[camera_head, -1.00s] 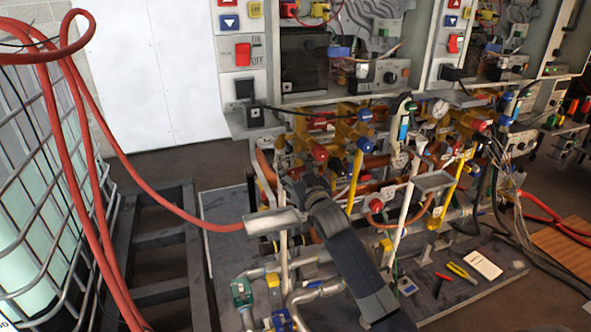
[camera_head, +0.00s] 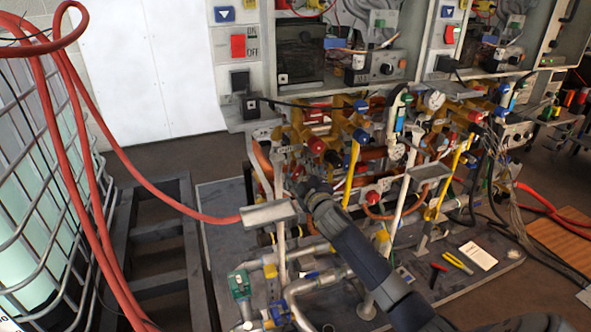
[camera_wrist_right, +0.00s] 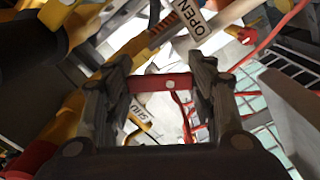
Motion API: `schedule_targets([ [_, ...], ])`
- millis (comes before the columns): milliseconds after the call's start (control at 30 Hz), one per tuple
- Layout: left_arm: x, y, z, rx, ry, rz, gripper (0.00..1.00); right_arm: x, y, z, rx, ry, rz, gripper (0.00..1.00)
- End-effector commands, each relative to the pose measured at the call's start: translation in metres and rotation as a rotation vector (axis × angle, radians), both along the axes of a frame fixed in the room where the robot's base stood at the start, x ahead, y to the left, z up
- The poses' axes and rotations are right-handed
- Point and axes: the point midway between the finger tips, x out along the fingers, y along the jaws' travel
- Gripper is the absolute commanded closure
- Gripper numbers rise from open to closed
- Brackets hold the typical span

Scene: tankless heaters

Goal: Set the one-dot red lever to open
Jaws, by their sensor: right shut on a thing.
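In the right wrist view a red lever (camera_wrist_right: 149,85) with one pale dot spans the gap between the two fingers of my right gripper (camera_wrist_right: 160,88). The fingers are shut on its two sides. A white OPEN label (camera_wrist_right: 193,19) is above the lever, and a SHUT label (camera_wrist_right: 139,121), partly hidden, is below it. The lever cannot be made out there. My left gripper is out of view.
The grey tray (camera_head: 269,213) on a post stands close to my right gripper. Yellow (camera_head: 351,172) and white bars rise just right of it. Red hoses (camera_head: 130,170) hang at the left beside a caged tank. Tools (camera_head: 457,262) lie on the base plate.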

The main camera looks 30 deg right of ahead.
Motion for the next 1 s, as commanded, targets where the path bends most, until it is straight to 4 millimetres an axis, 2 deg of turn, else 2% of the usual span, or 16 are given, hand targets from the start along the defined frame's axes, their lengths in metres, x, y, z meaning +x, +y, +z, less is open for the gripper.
schedule_targets([
  [500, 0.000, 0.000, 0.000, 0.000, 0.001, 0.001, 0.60, -0.004, -0.016, -0.006, -0.405, 0.096, 0.000, 0.92],
  [1000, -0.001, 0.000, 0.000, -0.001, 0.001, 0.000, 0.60, -0.005, -0.022, -0.007, -0.534, 0.127, -0.001, 0.92],
])
